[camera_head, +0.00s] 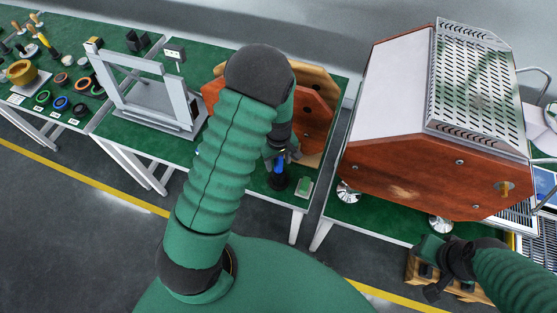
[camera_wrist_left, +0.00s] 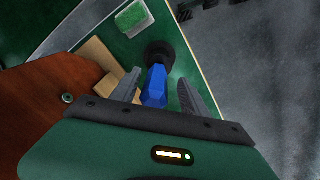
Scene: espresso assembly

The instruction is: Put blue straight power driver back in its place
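The blue power driver (camera_head: 279,166) stands upright in a dark round holder (camera_head: 277,183) near the front edge of the middle green table. In the left wrist view, the blue driver (camera_wrist_left: 154,88) lies between my left gripper's fingers, with the dark holder (camera_wrist_left: 160,53) at its far end. My left gripper (camera_head: 282,155) is over the driver. Its two fingers (camera_wrist_left: 160,92) are spread, with a visible gap on each side of the driver. My right gripper (camera_head: 432,275) is low at the right, by a wooden block rack; its finger opening is unclear.
A green-topped block (camera_head: 304,187) sits beside the holder; it also shows in the left wrist view (camera_wrist_left: 131,17). Reddish wood panels (camera_head: 315,120) stand close behind my left gripper. A metal frame (camera_head: 150,90) is left, and the large espresso machine body (camera_head: 430,170) is right.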

